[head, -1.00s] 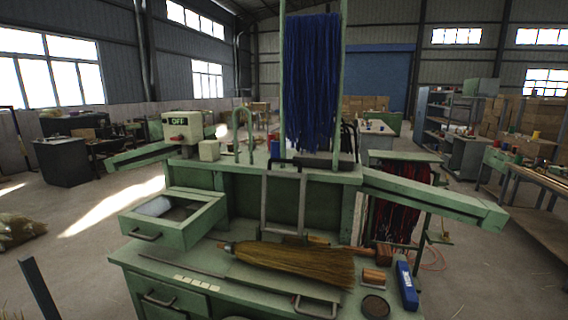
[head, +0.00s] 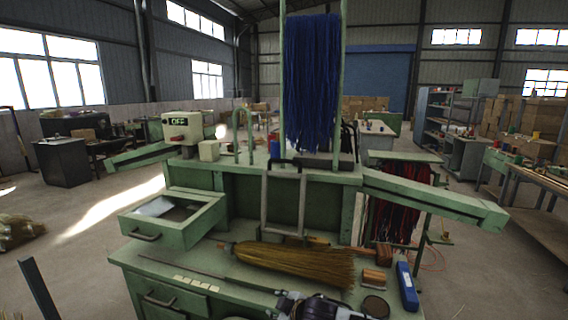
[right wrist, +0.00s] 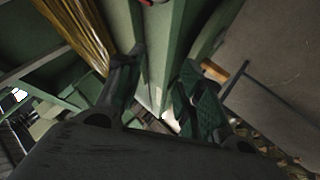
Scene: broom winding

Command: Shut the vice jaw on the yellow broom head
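The yellow broom head (head: 295,264) lies on its side on the green bench, bristles to the right; its straw also shows at upper left in the right wrist view (right wrist: 75,32). A grey metal frame (head: 302,205) with a black top grip stands upright behind it, possibly the vice jaw; I cannot tell whether it touches the broom. My right gripper (head: 284,304) is at the bench's front edge, in front of the broom and apart from it. In the right wrist view its fingers (right wrist: 160,88) are spread with nothing between them. My left gripper is out of view.
A thin rod (head: 180,267) lies to the left. An open drawer (head: 185,232) projects at left. Blue strands (head: 312,85) hang behind.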

